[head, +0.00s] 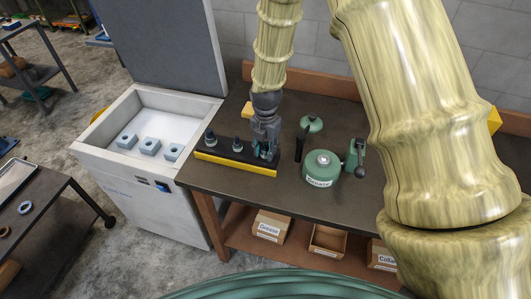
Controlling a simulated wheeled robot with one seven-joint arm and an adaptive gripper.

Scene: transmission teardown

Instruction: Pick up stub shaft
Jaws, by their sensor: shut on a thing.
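A low black rack with a yellow front strip (235,165) stands on the brown workbench, near its left end. Two small dark stub shafts stand upright on it, a left one (210,139) and a middle one (237,145). My gripper (266,154) points down at the right end of the rack. It is shut on a third stub shaft, which its fingers mostly hide. I cannot tell whether this shaft is still seated in the rack or lifted clear.
A green grease pot (322,168) and a dark upright tool (301,143) stand right of the gripper. A green tool (356,158) is farther right. A white washer cabinet (130,172) with several grey-blue blocks stands left. Labelled boxes (272,226) sit on the lower shelf.

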